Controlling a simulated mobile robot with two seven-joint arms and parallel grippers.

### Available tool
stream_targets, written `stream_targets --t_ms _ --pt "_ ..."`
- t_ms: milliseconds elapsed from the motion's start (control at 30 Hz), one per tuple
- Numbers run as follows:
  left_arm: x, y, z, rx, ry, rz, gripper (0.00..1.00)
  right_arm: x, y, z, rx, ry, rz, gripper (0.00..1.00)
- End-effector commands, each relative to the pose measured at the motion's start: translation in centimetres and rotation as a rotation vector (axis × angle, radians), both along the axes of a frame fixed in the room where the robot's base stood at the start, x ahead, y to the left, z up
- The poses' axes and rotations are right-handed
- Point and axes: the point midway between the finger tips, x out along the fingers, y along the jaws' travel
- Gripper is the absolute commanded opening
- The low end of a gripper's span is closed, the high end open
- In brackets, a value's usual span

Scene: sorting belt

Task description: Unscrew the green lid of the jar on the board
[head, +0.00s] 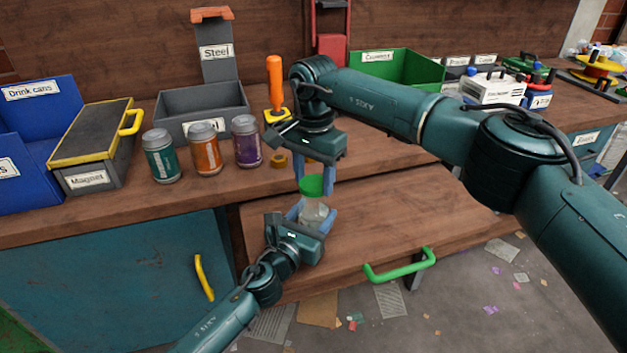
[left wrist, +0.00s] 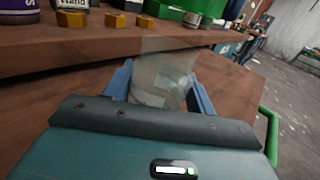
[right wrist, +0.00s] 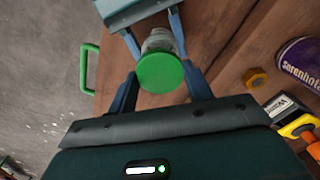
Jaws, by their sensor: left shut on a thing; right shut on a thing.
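The clear jar (head: 313,214) stands upright over the pulled-out wooden board (head: 400,215), with the green lid (head: 312,186) on top. My left gripper (head: 311,213) is shut on the jar body from the front; the jar (left wrist: 163,80) fills the space between its blue fingers in the left wrist view. My right gripper (head: 314,178) comes down from above and is shut on the green lid. In the right wrist view the lid (right wrist: 160,73) sits between its fingers, with the jar glass (right wrist: 158,42) behind it. The jar's base is hidden.
Green (head: 162,155), orange (head: 205,148) and purple (head: 246,141) cans stand on the bench at left. The board's green handle (head: 400,266) sticks out in front. The board's right side is clear.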

Motion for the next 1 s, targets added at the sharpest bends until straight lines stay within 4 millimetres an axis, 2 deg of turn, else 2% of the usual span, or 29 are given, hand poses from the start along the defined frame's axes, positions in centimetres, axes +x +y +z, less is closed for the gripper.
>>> stream_targets --t_ms 100,200,400,433,733,1000 --pt "0.0 0.0 -0.1 0.0 0.001 0.001 0.0 0.1 0.0 1.7 0.001 -0.003 0.0 0.23" --pt "0.0 0.0 -0.1 0.0 0.001 0.001 0.0 0.0 0.0 2.6 0.0 -0.002 0.0 0.23" --pt "0.0 0.0 -0.1 0.0 0.001 0.001 0.0 0.0 0.0 2.6 0.0 -0.001 0.0 0.23" --pt "0.0 0.0 -0.1 0.0 0.001 0.001 0.57 0.0 0.0 2.6 0.0 -0.001 0.0 0.23" --pt "0.0 0.0 0.0 0.0 0.001 0.0 0.81 0.0 0.0 2.6 -0.001 -0.001 0.0 0.23" --pt "-0.2 0.1 0.0 0.0 0.001 0.0 0.81 0.0 0.0 2.7 -0.001 -0.001 0.0 0.23"
